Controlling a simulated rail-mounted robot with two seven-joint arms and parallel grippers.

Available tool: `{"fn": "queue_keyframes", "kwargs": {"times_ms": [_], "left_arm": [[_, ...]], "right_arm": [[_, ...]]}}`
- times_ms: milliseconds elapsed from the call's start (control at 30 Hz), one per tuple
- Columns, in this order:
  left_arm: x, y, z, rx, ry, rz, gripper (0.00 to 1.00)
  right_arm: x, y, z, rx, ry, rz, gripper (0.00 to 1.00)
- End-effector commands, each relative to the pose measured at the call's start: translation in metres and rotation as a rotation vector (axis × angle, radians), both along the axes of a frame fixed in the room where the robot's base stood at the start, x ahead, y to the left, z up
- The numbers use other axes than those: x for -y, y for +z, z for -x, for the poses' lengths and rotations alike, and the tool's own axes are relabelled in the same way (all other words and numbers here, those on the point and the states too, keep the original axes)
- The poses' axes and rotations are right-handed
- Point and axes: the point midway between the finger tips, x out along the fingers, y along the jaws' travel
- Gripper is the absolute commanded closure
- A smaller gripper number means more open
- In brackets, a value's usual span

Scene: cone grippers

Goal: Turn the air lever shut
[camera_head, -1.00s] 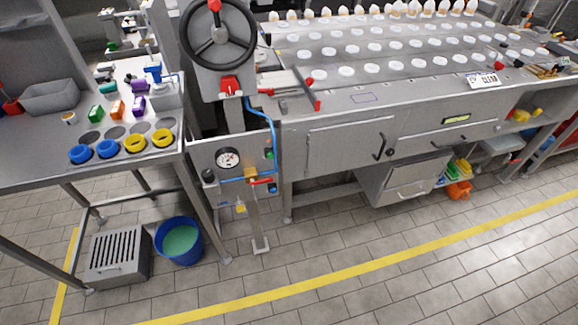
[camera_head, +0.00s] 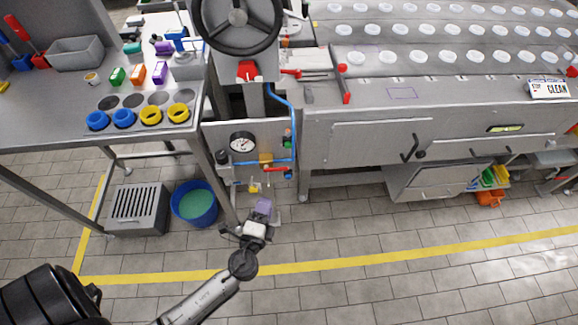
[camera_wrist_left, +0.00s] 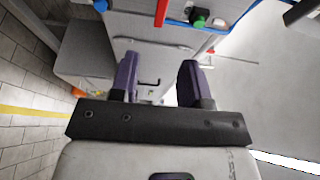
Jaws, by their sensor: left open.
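The air lever (camera_head: 276,169) is a small red handle on a brass valve (camera_head: 265,159), set in the blue air line on the grey panel. It points roughly to the right, near-level. My left gripper (camera_head: 263,207) is in front of and below the panel in the head view, apart from the lever. In the left wrist view its purple fingers (camera_wrist_left: 157,82) stand apart with nothing between them. A red bar (camera_wrist_left: 161,12) beside the blue line at the top of that view looks like the lever, beyond the fingertips. My right gripper is not in view.
The panel holds a pressure gauge (camera_head: 242,142) and a green button (camera_head: 287,141). A black handwheel (camera_head: 238,44) stands above. A blue bucket (camera_head: 196,213) and a grey slotted box (camera_head: 139,210) are on the floor at left. The floor in front is clear.

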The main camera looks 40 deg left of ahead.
Motion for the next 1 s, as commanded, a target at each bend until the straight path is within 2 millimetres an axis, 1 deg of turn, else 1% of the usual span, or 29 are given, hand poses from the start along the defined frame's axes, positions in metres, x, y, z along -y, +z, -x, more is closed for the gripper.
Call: {"fn": "queue_keyframes", "kwargs": {"times_ms": [167, 267, 500, 700, 900, 1000], "left_arm": [[-0.002, 0.001, -0.015, 0.003, -0.022, 0.004, 0.57], [-0.008, 0.002, -0.029, 0.004, -0.02, 0.005, 0.57], [-0.024, 0.001, -0.072, 0.003, -0.019, 0.005, 0.57], [-0.036, 0.001, -0.102, 0.003, -0.019, 0.006, 0.57], [-0.044, 0.0, -0.121, 0.002, -0.019, 0.007, 0.57], [-0.046, 0.0, -0.126, 0.002, -0.019, 0.007, 0.57]], "right_arm": [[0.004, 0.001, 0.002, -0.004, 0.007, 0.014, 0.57], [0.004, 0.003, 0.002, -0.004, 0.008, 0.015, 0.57], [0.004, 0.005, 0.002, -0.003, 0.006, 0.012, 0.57], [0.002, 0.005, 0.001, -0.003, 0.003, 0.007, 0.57], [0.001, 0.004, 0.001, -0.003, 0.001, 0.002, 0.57], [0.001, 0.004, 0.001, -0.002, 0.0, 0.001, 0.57]]}}
